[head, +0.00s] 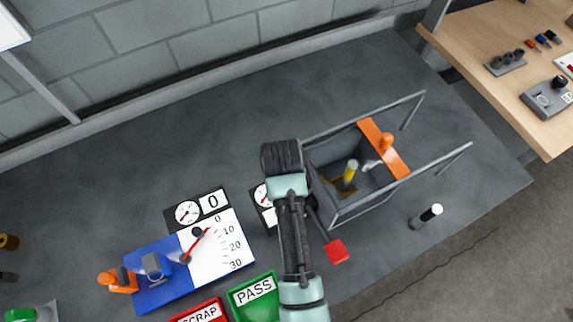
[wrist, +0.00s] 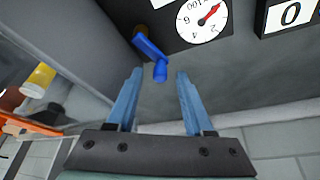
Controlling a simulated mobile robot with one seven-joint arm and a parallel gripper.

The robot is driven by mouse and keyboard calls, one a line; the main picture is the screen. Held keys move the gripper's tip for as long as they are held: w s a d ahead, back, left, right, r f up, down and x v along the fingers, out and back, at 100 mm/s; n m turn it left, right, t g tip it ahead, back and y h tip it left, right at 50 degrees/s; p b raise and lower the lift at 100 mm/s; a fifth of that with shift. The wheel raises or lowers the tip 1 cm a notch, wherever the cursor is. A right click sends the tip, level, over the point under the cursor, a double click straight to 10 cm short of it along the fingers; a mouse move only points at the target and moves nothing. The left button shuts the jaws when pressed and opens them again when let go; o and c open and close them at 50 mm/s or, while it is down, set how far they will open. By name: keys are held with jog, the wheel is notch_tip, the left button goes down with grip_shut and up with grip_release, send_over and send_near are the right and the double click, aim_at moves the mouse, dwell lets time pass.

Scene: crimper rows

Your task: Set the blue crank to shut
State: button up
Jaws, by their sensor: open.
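The blue crank (wrist: 150,48) shows in the wrist view, on a dark panel beside a round dial (wrist: 202,20) with a red needle. Its arm slants down to the right and ends in a knob. My gripper (wrist: 159,74) is open, with one finger on each side of the knob's end. The fingers look empty, and I cannot tell whether they touch the crank. In the head view my arm hides the crank and the gripper; part of a dial panel (head: 261,194) shows beside the arm.
A grey open-framed bin (head: 350,207) with an orange bar (head: 384,150) stands right of my arm. A red square (head: 336,251) lies near it. A blue-based lever gauge (head: 170,290) and green PASS tray (head: 254,299) lie left.

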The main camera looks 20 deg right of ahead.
jog(key=shift+c, duration=0.2)
grip_shut()
jog(key=shift+w+d+m+g+h, duration=0.15)
jog(key=shift+d+m+h, duration=0.1)
jog(key=shift+m, duration=0.55)
jog(key=shift+d+m+g+h, duration=0.15)
jog(key=shift+d+m+h, duration=0.1)
jog(key=shift+m, duration=0.55)
jog(key=shift+o, duration=0.2)
grip_release()
jog(key=shift+r+p, duration=0.15)
jog(key=shift+p, duration=0.25)
